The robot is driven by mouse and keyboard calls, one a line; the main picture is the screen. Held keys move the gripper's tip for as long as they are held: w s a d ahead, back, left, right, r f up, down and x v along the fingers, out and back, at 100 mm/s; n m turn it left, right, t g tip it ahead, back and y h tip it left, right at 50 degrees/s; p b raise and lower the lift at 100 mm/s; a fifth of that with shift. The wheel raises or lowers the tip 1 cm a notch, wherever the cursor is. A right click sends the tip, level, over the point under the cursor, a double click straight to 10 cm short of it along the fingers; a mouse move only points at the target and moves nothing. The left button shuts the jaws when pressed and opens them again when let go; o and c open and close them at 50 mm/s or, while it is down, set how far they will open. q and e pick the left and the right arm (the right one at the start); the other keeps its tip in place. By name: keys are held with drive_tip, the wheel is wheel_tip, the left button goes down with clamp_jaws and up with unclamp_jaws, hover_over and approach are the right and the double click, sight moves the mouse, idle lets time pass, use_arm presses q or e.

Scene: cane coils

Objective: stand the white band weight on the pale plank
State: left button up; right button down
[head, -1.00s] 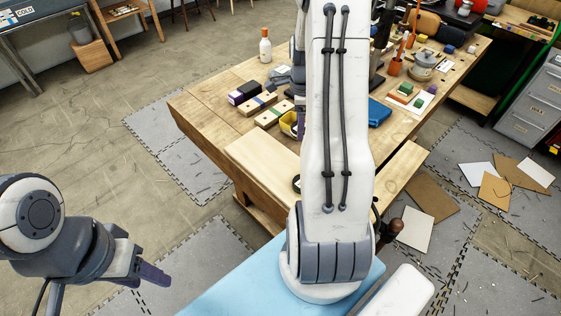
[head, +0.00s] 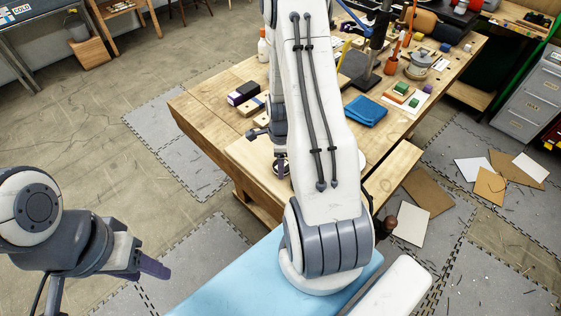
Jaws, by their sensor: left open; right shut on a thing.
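My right gripper (head: 281,164) points down over the near left part of the bench. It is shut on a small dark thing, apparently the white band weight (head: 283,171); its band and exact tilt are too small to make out. The pale plank (head: 247,153) looks to be the light board along the bench's near edge, under and left of this gripper. My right arm hides its right part, and I cannot tell whether the held thing touches it. My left gripper (head: 143,259) is open and empty, off the bench over the floor at the lower left.
Pale blocks with coloured bands (head: 252,105) and a dark box (head: 243,93) lie behind the plank. A blue cloth (head: 366,111), a grey pot (head: 419,65) and a white sheet with a green block (head: 408,97) are on the right. A white bottle (head: 263,46) stands at the back.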

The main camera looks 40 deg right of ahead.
drive_tip(key=shift+f, duration=0.15)
unclamp_jaws()
